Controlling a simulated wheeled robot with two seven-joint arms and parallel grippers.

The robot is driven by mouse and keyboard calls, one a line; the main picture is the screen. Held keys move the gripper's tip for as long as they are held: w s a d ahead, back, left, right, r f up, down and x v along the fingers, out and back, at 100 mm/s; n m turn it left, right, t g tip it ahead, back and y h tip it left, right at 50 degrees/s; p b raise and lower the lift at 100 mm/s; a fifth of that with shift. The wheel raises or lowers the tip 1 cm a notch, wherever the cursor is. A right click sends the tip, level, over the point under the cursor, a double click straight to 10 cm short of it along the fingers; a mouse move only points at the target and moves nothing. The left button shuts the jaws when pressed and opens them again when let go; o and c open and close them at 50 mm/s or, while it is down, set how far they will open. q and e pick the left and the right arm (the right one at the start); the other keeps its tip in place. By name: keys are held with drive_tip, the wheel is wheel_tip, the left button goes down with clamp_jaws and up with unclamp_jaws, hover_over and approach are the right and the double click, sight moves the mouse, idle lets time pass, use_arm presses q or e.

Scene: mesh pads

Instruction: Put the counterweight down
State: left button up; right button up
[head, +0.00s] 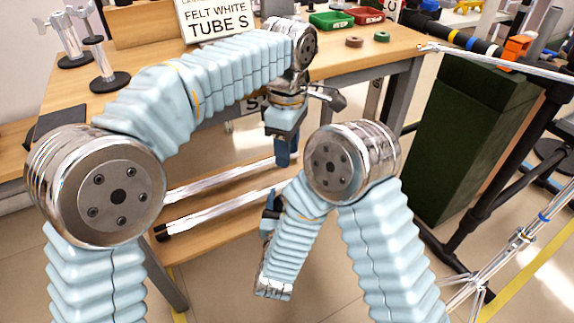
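My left arm reaches in over the wooden table (345,65). Its gripper (284,152) hangs pointing down at the table's front edge, with dark blue finger parts low down. I cannot tell whether the fingers are apart or closed, or whether they hold anything. A small dark and metallic piece (327,97) sticks out to the right of the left wrist; I cannot tell whether it belongs to my arm. My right arm folds down in front of the table, and its gripper is not clearly seen. No thing can be clearly made out as the counterweight.
On the table stand a white sign (213,18), a green bin (331,19), a red bin (365,15), a brown ring (354,41), a green ring (381,36) and metal posts on black bases (109,82). A dark green box (465,130) and black stand (490,190) are at right.

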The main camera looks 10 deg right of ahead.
use_arm(q)
wheel_tip(320, 180, down, 10)
drive_tip(key=shift+f, duration=0.1)
use_arm(e)
drive_tip(key=shift+r, duration=0.1)
use_arm(q)
clamp_jaws()
drive_tip(key=shift+w+r, duration=0.1)
drive_tip(key=shift+r, duration=0.1)
use_arm(e)
drive_tip(key=shift+a, duration=0.15)
idle(1.1)
use_arm(q)
drive_tip(key=shift+r, duration=0.1)
use_arm(e)
drive_tip(key=o, duration=1.6)
